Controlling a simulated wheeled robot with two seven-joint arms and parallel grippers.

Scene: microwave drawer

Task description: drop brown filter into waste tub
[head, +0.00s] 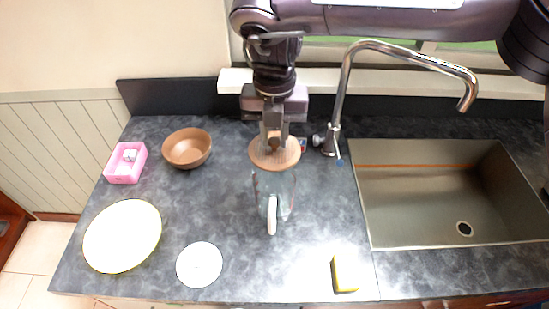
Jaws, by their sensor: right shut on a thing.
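My right gripper (274,138) comes down from above at the middle of the counter. It is shut on the knob at the middle of a round wooden lid (262,158). The lid is over a clear glass jug (275,190) with a pale handle toward the front. I cannot tell whether the lid touches the jug's rim. A small pink tub (112,178) at the far left of the counter has something whitish in it. No brown filter can be clearly made out. My left gripper is not in view.
A brown bowl (188,147) stands right of the pink tub. A large pale plate (122,236) and a small white disc (199,264) lie at the front left. A yellow sponge (345,273) lies at the front. The sink (420,205) and tap (344,85) are at right.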

